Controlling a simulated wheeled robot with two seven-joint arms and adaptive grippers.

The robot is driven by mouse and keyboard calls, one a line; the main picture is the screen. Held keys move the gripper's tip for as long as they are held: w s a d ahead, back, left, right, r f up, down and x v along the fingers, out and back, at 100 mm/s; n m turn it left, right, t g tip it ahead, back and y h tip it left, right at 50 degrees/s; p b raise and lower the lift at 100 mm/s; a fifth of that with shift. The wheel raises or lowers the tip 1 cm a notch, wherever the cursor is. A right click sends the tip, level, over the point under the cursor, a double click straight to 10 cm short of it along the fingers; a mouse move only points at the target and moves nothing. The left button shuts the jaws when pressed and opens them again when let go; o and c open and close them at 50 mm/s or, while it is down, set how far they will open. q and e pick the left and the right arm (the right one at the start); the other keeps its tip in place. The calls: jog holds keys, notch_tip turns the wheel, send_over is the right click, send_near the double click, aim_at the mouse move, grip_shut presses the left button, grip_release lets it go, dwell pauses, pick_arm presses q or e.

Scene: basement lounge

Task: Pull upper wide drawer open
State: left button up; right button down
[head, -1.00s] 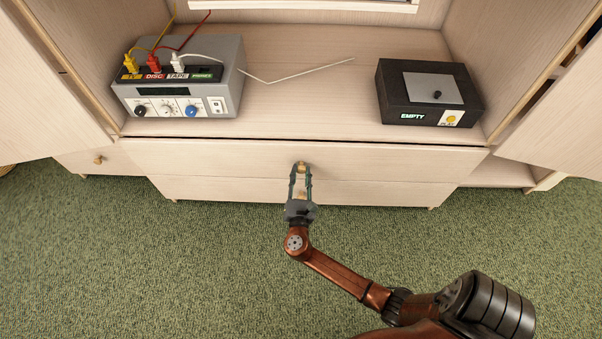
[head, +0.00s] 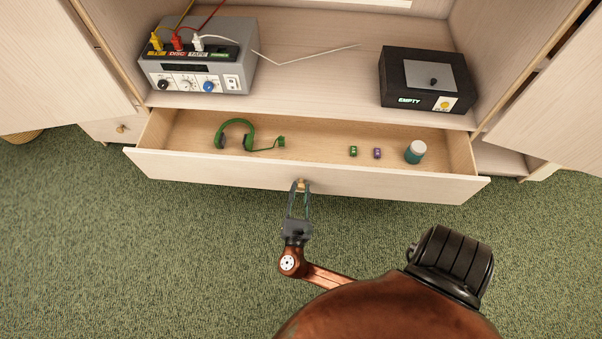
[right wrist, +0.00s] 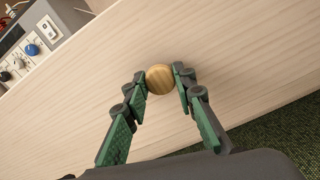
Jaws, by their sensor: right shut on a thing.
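The upper wide drawer (head: 230,172) stands pulled out from the cabinet, its inside showing. My right gripper (head: 301,186) is shut on the drawer's round wooden knob at the middle of its front. In the right wrist view the knob (right wrist: 160,79) sits between the two fingertips (right wrist: 161,80), with the pale drawer front (right wrist: 225,60) behind it. In the drawer lie green headphones (head: 236,135) at the left, a small green item (head: 353,151), a small purple item (head: 377,153) and a teal jar with a white lid (head: 415,152) at the right. My left gripper is not in view.
On the shelf above stand a grey switch box (head: 200,60) with plugged cables and a black box (head: 425,80) reading EMPTY. A thin bent rod (head: 305,54) lies between them. Open cabinet doors flank both sides. Green carpet (head: 130,250) in front is clear.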

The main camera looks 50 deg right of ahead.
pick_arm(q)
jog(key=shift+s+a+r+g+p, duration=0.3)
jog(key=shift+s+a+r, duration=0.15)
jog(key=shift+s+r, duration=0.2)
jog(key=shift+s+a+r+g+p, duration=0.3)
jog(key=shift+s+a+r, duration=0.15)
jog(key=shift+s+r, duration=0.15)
pick_arm(e)
jog(key=v, duration=0.6)
jog(key=shift+s+a, duration=0.15)
jog(key=c, duration=1.6)
grip_release()
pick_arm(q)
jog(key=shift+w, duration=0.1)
pick_arm(e)
notch_tip(320, 180, up, 10)
jog(key=shift+f, duration=0.1)
